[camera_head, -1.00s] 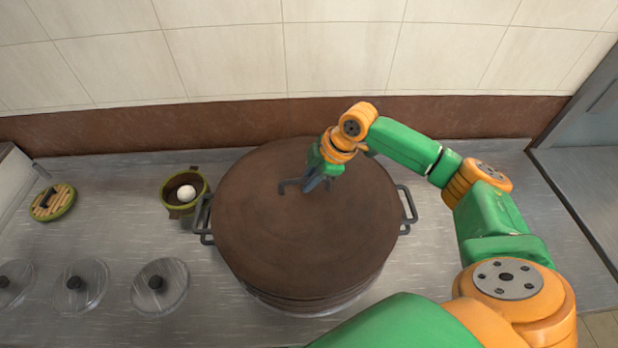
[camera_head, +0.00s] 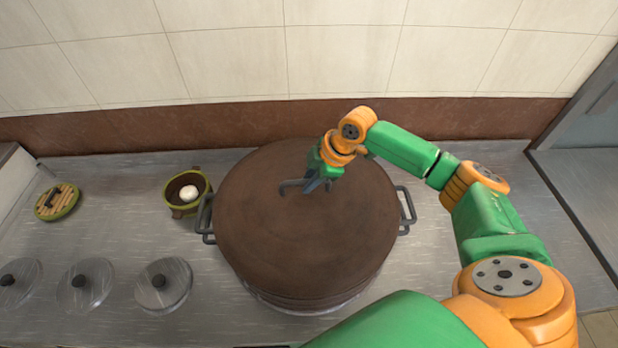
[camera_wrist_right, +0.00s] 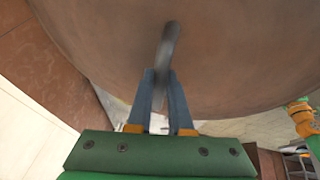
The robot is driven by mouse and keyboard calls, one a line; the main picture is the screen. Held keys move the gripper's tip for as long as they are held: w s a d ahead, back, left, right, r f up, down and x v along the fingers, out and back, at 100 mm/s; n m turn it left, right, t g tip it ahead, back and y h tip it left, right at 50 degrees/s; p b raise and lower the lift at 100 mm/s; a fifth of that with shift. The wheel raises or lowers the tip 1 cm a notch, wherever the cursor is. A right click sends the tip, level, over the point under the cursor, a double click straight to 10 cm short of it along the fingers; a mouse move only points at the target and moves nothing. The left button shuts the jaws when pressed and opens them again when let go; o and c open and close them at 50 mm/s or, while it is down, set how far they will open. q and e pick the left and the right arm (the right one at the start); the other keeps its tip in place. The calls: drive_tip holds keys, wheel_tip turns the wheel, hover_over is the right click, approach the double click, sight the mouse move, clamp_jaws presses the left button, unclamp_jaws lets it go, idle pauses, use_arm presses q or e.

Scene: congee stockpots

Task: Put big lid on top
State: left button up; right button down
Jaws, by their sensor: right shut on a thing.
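The big brown round lid (camera_head: 305,235) lies over the large stockpot, whose side handles (camera_head: 206,219) and (camera_head: 406,209) stick out left and right. The lid hides the pot's opening, and I cannot tell whether it is fully seated. My right gripper (camera_head: 318,182) is at the lid's dark bar handle (camera_head: 290,187), shut on it. In the right wrist view the fingers (camera_wrist_right: 161,95) close around the handle (camera_wrist_right: 167,48), with the lid's brown surface (camera_wrist_right: 230,50) beyond. My left gripper is not in view.
A small green-rimmed pot (camera_head: 187,193) holding a white round thing stands left of the stockpot. A slatted bamboo lid (camera_head: 58,202) lies further left. Several small clear lids (camera_head: 163,286) lie at the front left. A tiled wall (camera_head: 340,55) closes the back.

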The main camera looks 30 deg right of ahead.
sight(319, 194)
drive_tip(key=shift+f+b, duration=0.3)
drive_tip(key=shift+f, duration=0.05)
idle(0.4)
drive_tip(key=c, duration=1.1)
unclamp_jaws()
drive_tip(key=shift+s, duration=0.1)
drive_tip(key=p+v, duration=0.4)
drive_tip(key=v, duration=0.1)
drive_tip(key=shift+r+p, duration=0.2)
drive_tip(key=shift+p, duration=0.2)
drive_tip(key=shift+s+d+r, duration=0.1)
drive_tip(key=shift+d+r, duration=0.05)
drive_tip(key=shift+r, duration=0.15)
drive_tip(key=shift+s+d+r, duration=0.1)
drive_tip(key=shift+d+r, duration=0.05)
drive_tip(key=shift+r, duration=0.2)
drive_tip(key=v, duration=0.4)
drive_tip(key=shift+s+r, duration=0.1)
